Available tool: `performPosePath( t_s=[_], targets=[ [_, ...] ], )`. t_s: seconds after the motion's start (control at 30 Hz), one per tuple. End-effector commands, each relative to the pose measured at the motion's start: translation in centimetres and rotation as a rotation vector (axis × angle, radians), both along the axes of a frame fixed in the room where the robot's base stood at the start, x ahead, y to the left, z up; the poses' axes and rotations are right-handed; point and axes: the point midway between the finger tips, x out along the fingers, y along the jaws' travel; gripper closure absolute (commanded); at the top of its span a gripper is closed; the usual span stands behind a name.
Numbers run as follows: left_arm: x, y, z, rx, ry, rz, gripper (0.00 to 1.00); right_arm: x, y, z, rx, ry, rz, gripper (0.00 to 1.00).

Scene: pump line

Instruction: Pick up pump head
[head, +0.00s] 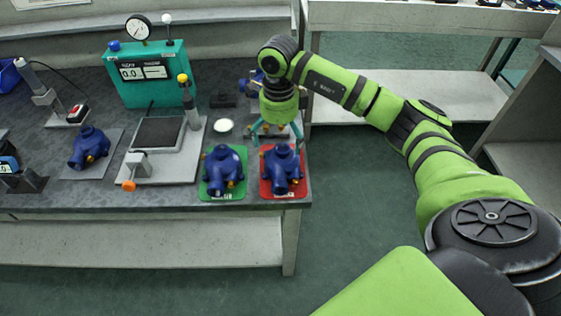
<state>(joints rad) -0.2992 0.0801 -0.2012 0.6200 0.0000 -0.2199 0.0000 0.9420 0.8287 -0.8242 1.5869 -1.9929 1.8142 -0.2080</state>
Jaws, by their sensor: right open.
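One pump head (222,169) sits on a green mat (208,190), another pump head (282,168) sits on a red mat (266,186) at the bench's right end, and a third pump head (88,147) sits on a grey mat (110,140) at left. My right gripper (277,132) points down with its teal fingers spread, just behind and above the pump head on the red mat. It appears empty. Whether a finger touches that pump head cannot be told. My left gripper is out of view.
A test stand with a black pad (158,133) and an orange-tipped clamp (130,170) stands left of the green mat. A teal gauge box (143,78) is behind it. A white round disc (224,126) lies behind the green mat. The floor right of the bench is clear.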

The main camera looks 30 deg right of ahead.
Motion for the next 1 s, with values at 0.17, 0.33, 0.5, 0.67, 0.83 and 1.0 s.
performPosePath(
  t_s=[0.17, 0.33, 0.5, 0.67, 0.83, 1.0],
  targets=[
    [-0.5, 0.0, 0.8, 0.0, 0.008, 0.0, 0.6, -0.5, 0.0, -2.1, 0.003, 0.006, 0.001, 0.0],
    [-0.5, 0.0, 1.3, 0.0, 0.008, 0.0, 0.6, -0.7, -0.1, -4.7, 0.004, 0.003, 0.001, 0.0],
    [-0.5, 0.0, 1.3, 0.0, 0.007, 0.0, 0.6, -0.6, -0.1, -5.8, 0.004, 0.0, 0.003, 0.0],
    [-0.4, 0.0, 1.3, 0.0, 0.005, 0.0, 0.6, -0.6, -0.1, -5.8, 0.004, -0.002, 0.003, 0.0],
    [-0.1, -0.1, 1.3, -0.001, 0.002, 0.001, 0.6, -0.6, -0.1, -5.8, 0.004, -0.002, 0.003, 0.51],
    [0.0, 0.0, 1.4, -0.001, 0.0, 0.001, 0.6, -0.5, 0.0, -5.7, 0.006, -0.004, 0.003, 0.52]
  ],
)
